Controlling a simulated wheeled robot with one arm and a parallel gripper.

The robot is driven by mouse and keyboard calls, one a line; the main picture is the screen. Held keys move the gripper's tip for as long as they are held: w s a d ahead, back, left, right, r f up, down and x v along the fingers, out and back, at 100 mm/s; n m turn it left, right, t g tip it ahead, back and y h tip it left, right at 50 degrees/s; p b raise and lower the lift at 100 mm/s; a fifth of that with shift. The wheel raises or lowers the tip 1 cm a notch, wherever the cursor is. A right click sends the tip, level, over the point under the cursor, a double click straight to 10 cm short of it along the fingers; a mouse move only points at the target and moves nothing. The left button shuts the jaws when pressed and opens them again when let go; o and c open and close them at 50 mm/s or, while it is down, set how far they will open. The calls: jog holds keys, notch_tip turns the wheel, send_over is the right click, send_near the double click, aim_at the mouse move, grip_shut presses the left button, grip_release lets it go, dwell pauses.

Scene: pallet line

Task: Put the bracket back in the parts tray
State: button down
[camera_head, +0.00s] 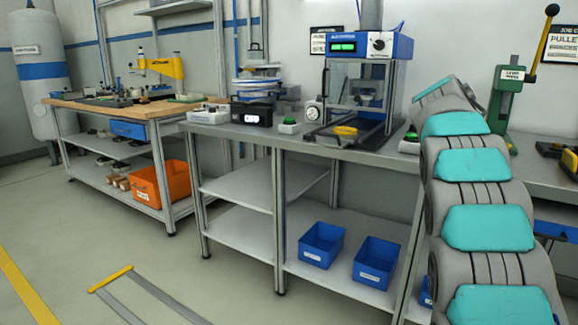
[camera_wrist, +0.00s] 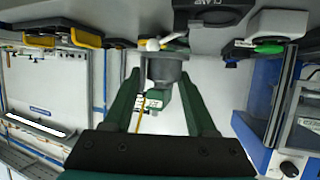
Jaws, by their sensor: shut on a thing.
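My gripper (camera_wrist: 160,75) shows in the wrist view, its two dark green fingers pointing up the picture. A grey piece (camera_wrist: 168,68) sits between the fingertips and looks like the bracket; its outline is hard to separate from the things behind it. In the head view my arm rises at the right, and the gripper and bracket are hidden there. I cannot tell for certain which container is the parts tray. Two blue bins (camera_head: 321,245) (camera_head: 376,263) stand on the lower shelf, and black-and-yellow holders (camera_head: 557,150) lie on the bench at the far right.
The green lever press (camera_head: 508,95) with its yellow handle stands close behind my arm. The blue-topped machine (camera_head: 361,45) stands on the grey bench (camera_head: 300,141). An orange crate (camera_head: 174,181) is under the left table. Floor at the front left is mostly clear.

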jog(key=a+f+n+t+y, duration=0.5)
jog(key=a+f+n+y, duration=0.5)
jog(key=a+f, duration=1.1)
jog(key=s+a+f+n+y, duration=0.2)
jog(key=s+a+f, duration=0.15)
jog(key=a, duration=0.25)
jog(key=s+a+f+n+y, duration=0.1)
jog(key=s+a+f+y, duration=0.1)
jog(key=s+a, duration=0.35)
jog(key=w+f+m+h, duration=0.1)
jog(key=f, duration=0.6)
jog(key=w+f+m+h, duration=0.2)
jog(key=f, duration=0.5)
jog(key=shift+w+a+f+h, duration=0.15)
jog(key=shift+w+a+h, duration=0.05)
jog(key=shift+w+h, duration=0.1)
jog(key=shift+d, duration=0.1)
